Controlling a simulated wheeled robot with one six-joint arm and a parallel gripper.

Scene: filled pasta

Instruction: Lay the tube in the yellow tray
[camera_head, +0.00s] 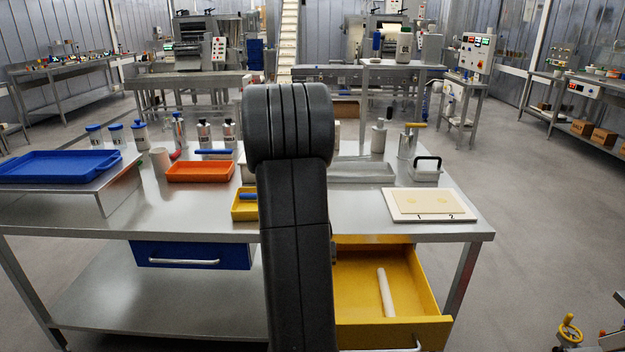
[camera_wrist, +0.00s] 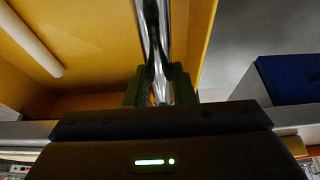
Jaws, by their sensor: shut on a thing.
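In the head view my arm hides the gripper and this tube. The yellow tray (camera_head: 240,217) stands on the table, partly hidden behind my arm, with a blue thing (camera_head: 248,196) in it. A white tube (camera_head: 385,292) lies in the open yellow drawer (camera_head: 418,283). It also shows in the wrist view (camera_wrist: 32,40), apart from my fingers.
A shut blue drawer (camera_head: 190,255) is left of the open one. On the table (camera_head: 125,219) are an orange tray (camera_head: 200,179), a cream board (camera_head: 432,204) marked 1 and 2, and bottles at the back. A blue tray (camera_head: 58,178) sits on a raised stand. The table's front left is clear.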

